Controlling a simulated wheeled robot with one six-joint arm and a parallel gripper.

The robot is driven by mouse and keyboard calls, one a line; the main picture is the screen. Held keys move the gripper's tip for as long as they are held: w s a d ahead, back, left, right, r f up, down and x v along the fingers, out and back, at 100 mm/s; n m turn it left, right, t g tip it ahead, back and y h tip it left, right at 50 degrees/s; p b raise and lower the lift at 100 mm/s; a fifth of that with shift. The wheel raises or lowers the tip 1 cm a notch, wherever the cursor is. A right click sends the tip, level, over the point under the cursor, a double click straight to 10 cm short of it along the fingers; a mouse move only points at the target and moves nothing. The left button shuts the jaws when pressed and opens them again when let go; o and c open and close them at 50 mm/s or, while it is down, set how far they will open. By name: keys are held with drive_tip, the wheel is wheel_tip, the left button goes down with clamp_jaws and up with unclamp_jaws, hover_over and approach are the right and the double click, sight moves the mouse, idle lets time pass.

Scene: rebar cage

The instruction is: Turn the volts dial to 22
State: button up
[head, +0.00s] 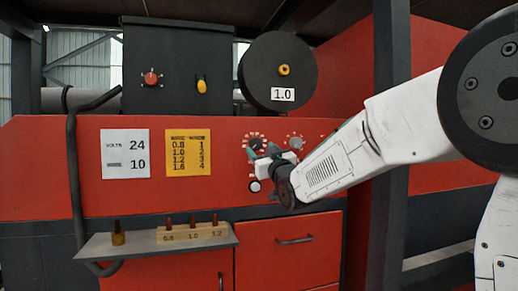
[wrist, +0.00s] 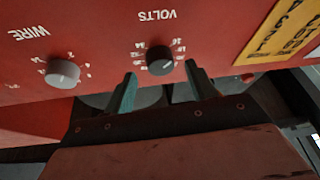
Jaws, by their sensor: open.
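The volts dial (wrist: 160,60) is a dark round knob on the red panel, under upside-down "VOLTS" lettering in the wrist view, with small white numbers around it. It also shows in the head view (head: 257,142), partly behind my gripper. My gripper (wrist: 161,85) is open, its two greenish fingers on either side of the knob's picture position; contact with the knob cannot be made out. In the head view my gripper (head: 262,151) is at the panel just below the dial. The knob's pointer setting is not readable.
A grey wire dial (wrist: 62,73) is beside the volts dial. A white card (head: 125,153) reads volts 24, wire 10; a yellow chart (head: 188,152) is beside it. A round button (head: 254,186) is below the gripper. A shelf (head: 160,244) juts out lower left.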

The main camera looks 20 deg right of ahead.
sight(256, 144)
drive_tip(key=shift+x, duration=1.25)
drive_tip(key=c, duration=1)
